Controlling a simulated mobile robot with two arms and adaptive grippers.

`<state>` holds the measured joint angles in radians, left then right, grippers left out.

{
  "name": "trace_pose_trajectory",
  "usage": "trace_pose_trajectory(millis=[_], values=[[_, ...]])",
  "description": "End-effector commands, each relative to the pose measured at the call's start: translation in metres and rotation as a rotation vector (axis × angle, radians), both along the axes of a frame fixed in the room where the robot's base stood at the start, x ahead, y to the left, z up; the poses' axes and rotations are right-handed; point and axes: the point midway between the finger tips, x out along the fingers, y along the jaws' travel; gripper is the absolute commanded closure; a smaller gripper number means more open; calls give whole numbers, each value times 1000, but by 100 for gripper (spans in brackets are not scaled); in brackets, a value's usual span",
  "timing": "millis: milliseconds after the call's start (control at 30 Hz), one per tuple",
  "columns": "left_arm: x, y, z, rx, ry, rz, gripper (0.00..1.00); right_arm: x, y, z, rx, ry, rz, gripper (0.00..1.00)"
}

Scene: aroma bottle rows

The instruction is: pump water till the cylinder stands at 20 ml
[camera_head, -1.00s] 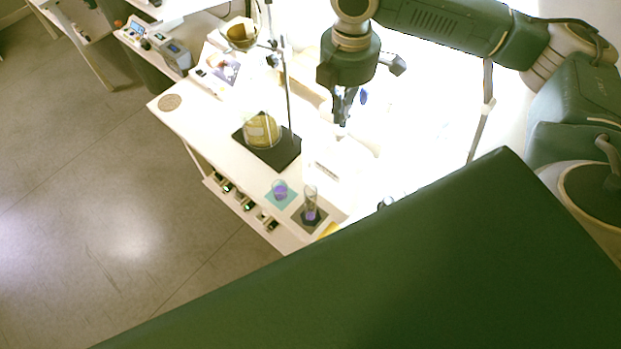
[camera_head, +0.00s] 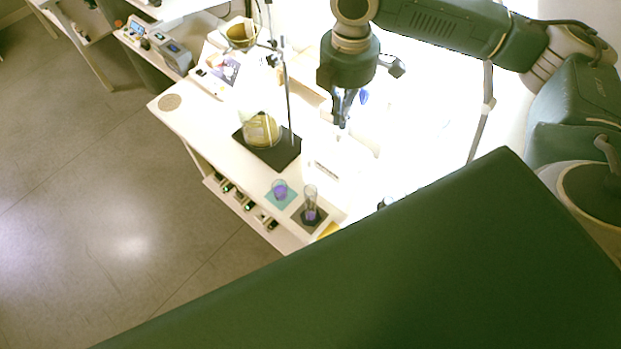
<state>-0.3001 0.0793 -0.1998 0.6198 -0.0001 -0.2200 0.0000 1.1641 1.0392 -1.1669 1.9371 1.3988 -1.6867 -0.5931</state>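A clear cylinder (camera_head: 310,203) stands upright on a dark mat near the table's front right corner. Purple liquid shows low in it; its level cannot be read. A small beaker (camera_head: 280,189) with purple liquid stands on a teal mat to its left. My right gripper (camera_head: 342,118) points down over the bright right part of the table, behind the cylinder. Its fingers look close together, but the glare hides whether they hold anything. No pump can be made out in the glare. My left gripper is not in view.
A flask of yellow liquid (camera_head: 262,130) stands on a black base with a metal stand rod (camera_head: 288,100). A round cork mat (camera_head: 169,102) lies at the table's left corner. My green body covers the lower right. Bare floor lies left.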

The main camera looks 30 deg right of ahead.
Motion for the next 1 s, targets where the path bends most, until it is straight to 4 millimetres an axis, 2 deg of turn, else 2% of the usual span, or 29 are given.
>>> trace_pose_trajectory(millis=[1000], values=[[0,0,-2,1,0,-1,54,0,0,-21,0,1,0,100]])
